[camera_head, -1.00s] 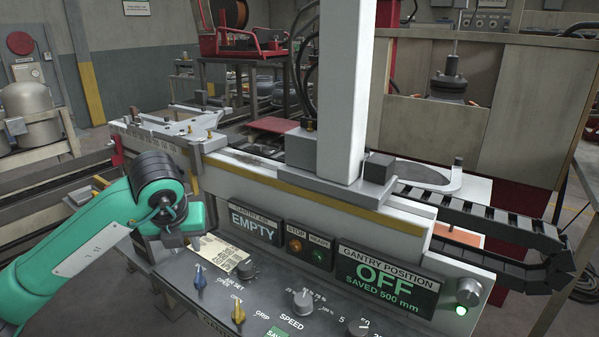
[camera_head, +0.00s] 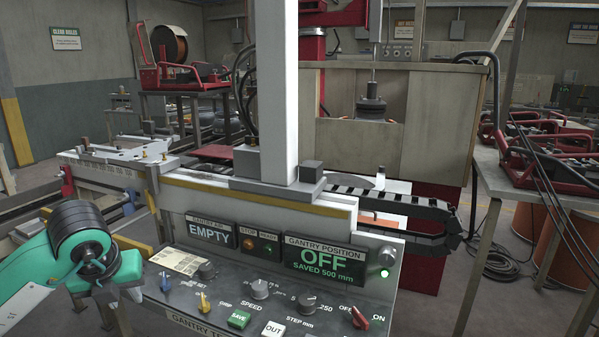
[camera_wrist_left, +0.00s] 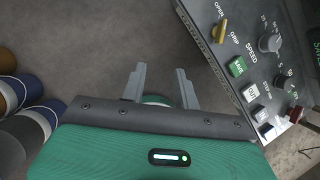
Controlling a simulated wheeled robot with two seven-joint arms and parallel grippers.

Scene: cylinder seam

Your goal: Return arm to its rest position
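My left arm, green with a black wrist, comes in from the left in the head view. Its gripper (camera_head: 118,294) is at the left end of the control panel (camera_head: 225,277). In the left wrist view the gripper (camera_wrist_left: 161,78) has its two grey fingers apart with nothing between them, over bare floor. The panel is to the right of the fingers there. My right arm and gripper do not show.
The gantry display (camera_head: 322,262) reads OFF, SAVED 500 mm, and the other display (camera_head: 211,233) reads EMPTY. A green light (camera_head: 385,273) glows at the panel's right. A white gantry column (camera_head: 277,95) rises behind. Rolls (camera_wrist_left: 28,125) lie at left in the wrist view.

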